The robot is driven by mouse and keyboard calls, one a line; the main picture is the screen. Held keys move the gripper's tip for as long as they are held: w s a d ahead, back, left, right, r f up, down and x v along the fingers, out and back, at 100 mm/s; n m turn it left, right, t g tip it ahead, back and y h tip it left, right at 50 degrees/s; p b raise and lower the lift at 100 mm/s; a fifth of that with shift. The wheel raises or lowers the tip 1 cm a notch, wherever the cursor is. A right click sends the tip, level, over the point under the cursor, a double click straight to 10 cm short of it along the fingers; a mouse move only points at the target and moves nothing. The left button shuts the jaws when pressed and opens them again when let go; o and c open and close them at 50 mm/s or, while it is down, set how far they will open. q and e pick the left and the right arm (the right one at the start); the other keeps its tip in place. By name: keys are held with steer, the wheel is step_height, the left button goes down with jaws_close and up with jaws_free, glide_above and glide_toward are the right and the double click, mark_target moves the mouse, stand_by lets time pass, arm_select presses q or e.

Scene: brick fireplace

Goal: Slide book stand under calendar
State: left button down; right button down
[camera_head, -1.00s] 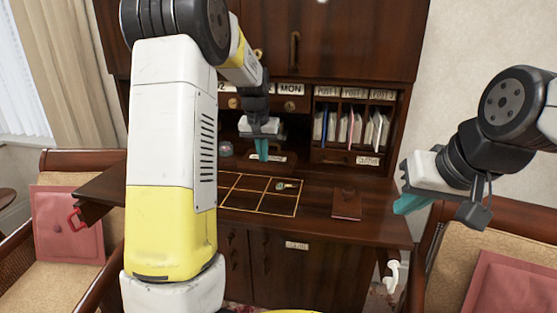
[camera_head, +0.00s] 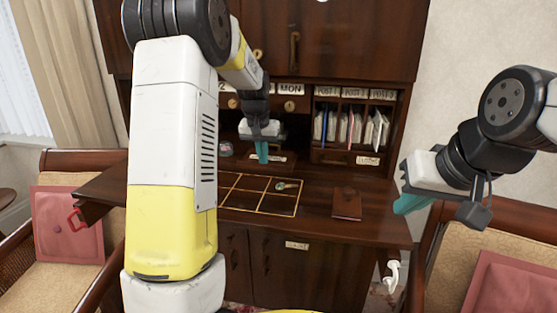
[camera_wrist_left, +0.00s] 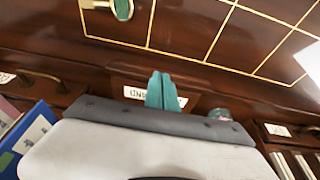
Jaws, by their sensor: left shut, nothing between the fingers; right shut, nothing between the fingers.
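The calendar (camera_head: 290,89), a row of white tiles reading "MON", is above the desk's central niche, partly hidden by my left arm. A flat dark wooden piece (camera_head: 347,204) lies on the desktop; I cannot tell if it is the book stand. My left gripper (camera_head: 262,153) is shut and empty, pointing down in front of the niche below the calendar. In the left wrist view its teal fingers (camera_wrist_left: 161,92) are together, in front of a white label (camera_wrist_left: 133,93) on dark wood. My right gripper (camera_head: 408,204) is shut and empty, right of the desk.
The desktop has a gold-lined grid (camera_head: 258,208) with a small green-and-gold object (camera_head: 288,185) on it. Letter slots (camera_head: 352,125) holding envelopes stand right of the niche. Chairs with pink cushions (camera_head: 68,224) flank the desk. The desktop's right part is mostly clear.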

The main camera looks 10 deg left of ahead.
mark_target(263, 174)
arm_select(q)
steer(key=shift+f, duration=0.65)
steer(key=shift+s+f, duration=0.35)
steer(key=shift+f, duration=0.7)
steer(key=shift+a+f, duration=0.1)
steer(key=shift+f, duration=0.05)
steer(key=shift+w+r, duration=0.25)
steer(key=shift+r, duration=0.9)
step_height(263, 174, up, 2)
steer(key=shift+w+r, duration=0.1)
steer(key=shift+r, duration=0.1)
step_height(263, 174, up, 4)
steer(key=shift+f, duration=0.2)
